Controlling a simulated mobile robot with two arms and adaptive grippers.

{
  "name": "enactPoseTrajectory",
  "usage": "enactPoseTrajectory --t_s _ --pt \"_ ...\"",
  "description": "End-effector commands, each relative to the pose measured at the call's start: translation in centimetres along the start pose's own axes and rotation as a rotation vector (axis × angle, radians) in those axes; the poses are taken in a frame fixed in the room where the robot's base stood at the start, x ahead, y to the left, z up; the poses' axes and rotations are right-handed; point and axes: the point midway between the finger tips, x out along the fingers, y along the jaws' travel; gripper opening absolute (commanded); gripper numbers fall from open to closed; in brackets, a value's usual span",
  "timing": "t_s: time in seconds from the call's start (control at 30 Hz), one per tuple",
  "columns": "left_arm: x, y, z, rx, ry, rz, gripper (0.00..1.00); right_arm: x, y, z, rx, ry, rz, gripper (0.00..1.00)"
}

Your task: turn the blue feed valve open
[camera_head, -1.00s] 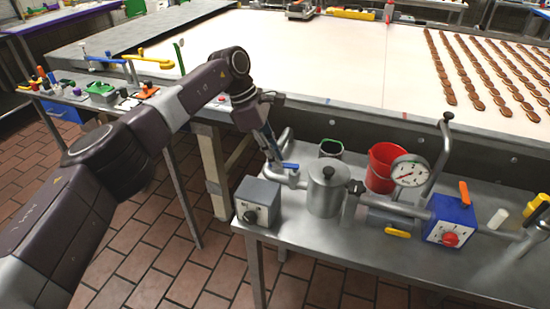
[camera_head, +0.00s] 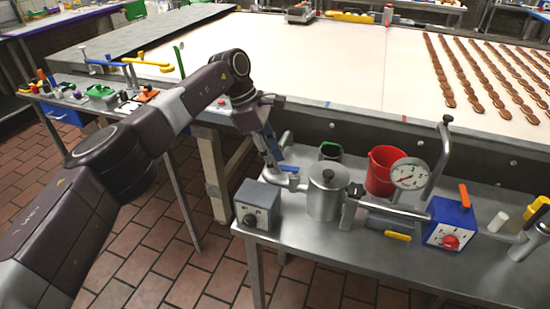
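The blue feed valve handle (camera_head: 289,169) is a small flat lever on the metal pipe at the left of the steel pot (camera_head: 327,193), on the steel table. My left gripper (camera_head: 275,157) points down from the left arm, right at the pipe, beside or touching the handle's left end. Its fingers are small and partly overlap the valve, so I cannot tell whether they are open or shut, or whether they touch the handle. My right gripper is not in view.
A grey dial box (camera_head: 257,204) stands left of the pot. A red bucket (camera_head: 384,170), a gauge (camera_head: 409,174) and a blue box with a red knob (camera_head: 449,223) stand to the right. The conveyor (camera_head: 300,65) with rows of cookies is behind.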

Motion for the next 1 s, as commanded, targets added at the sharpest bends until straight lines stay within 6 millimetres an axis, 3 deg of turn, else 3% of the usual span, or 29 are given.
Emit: enactPoseTrajectory --t_s 0.23,0.63,0.8,1.0 --pt "-1.8 0.1 0.0 0.000 0.000 0.003 0.30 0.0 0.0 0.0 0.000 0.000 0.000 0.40" --pt "-10.0 0.1 0.1 -0.001 -0.001 0.003 0.30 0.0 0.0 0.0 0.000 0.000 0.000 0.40" --pt "-11.6 0.1 0.0 -0.001 0.000 0.001 0.30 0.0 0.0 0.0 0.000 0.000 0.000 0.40" --pt "-12.0 0.0 0.0 0.001 0.000 0.000 0.30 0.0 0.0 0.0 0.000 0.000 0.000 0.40"
